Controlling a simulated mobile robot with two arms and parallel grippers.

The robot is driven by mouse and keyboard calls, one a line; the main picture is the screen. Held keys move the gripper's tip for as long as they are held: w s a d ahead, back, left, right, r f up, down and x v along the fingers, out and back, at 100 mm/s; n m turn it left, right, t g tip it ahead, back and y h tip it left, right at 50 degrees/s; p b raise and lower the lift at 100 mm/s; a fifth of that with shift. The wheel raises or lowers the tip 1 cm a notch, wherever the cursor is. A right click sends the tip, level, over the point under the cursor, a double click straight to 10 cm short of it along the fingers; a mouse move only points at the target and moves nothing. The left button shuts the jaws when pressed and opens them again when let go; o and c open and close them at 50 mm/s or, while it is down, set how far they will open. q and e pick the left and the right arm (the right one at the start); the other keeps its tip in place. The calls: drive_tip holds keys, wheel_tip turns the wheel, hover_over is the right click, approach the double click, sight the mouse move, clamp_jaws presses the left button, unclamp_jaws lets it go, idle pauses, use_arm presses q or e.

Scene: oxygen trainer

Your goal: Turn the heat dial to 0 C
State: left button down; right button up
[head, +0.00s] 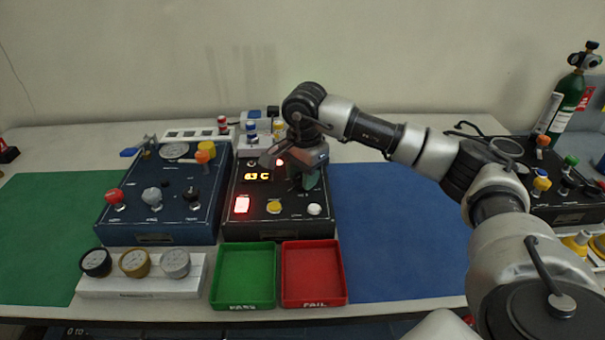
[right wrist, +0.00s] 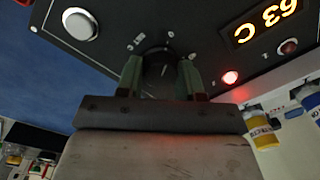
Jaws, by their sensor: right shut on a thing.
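The heat dial (right wrist: 158,62) is a dark round knob on the black panel box (head: 235,216), seen in the right wrist view between my fingers. In the head view my gripper hides it. My right gripper (right wrist: 160,75) is shut on the dial, with one green finger on each side; in the head view the right gripper (head: 306,178) is over the right part of the black box. My left gripper is not in view.
The black box has a lit red button (head: 242,205), a yellow button (head: 274,208) and a white button (head: 314,209). A blue panel box (head: 160,215) stands left. Green (head: 244,303) and red (head: 313,300) trays sit in front. The blue mat (head: 400,235) is clear.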

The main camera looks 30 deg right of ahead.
drive_tip(key=shift+r, duration=0.1)
drive_tip(key=o, duration=0.9)
drive_tip(key=r, duration=1)
drive_tip(key=shift+s+r, duration=0.2)
drive_tip(key=shift+r, duration=0.15)
